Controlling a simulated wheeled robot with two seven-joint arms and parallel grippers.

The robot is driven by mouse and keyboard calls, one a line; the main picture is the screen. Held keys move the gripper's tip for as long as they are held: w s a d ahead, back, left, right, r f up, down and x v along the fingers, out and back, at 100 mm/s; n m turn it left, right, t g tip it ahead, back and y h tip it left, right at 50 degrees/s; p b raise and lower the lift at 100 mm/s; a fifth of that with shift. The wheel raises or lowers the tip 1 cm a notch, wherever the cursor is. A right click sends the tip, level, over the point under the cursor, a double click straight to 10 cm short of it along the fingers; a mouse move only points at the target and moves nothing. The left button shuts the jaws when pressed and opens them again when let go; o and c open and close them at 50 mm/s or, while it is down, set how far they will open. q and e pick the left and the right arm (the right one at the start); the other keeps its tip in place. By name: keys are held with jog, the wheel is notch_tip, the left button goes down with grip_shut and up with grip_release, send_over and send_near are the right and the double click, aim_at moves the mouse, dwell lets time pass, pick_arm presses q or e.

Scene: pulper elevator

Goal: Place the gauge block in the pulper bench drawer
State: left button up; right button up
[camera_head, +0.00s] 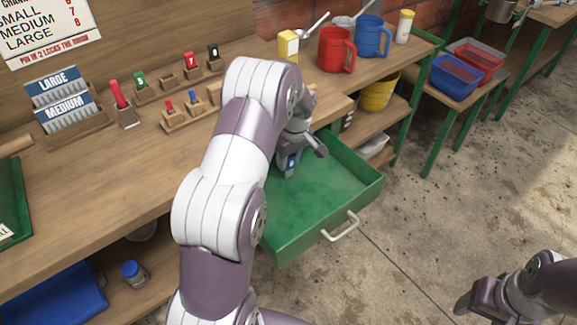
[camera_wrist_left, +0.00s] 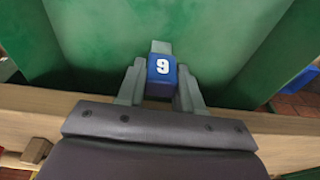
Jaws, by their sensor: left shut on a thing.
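The gauge block is a small grey piece with a blue end marked with a white figure like a 9 (camera_wrist_left: 162,68). My left gripper (camera_wrist_left: 160,88) is shut on it, one finger on each side. In the head view the blue of the block (camera_head: 292,161) shows at the left gripper (camera_head: 291,167), over the back left part of the open green drawer (camera_head: 325,192). The drawer floor fills the wrist view behind the block; I cannot tell whether the block touches it. My right gripper (camera_head: 478,298) is at the lower right, over the floor, its finger opening unclear.
Wooden racks with coloured gauge blocks (camera_head: 190,60) stand on the bench (camera_head: 105,190). Red (camera_head: 336,50) and blue (camera_head: 372,36) mugs stand at its right end. The drawer's front wall carries a metal handle (camera_head: 341,229). The visible drawer floor is bare.

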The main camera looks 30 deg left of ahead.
aim_at(289, 167)
pick_arm(q)
notch_tip(289, 167, down, 3)
jog(key=shift+s+f, duration=0.1)
jog(key=shift+f, duration=0.3)
jog(key=o, duration=1)
jog(key=shift+o, duration=0.2)
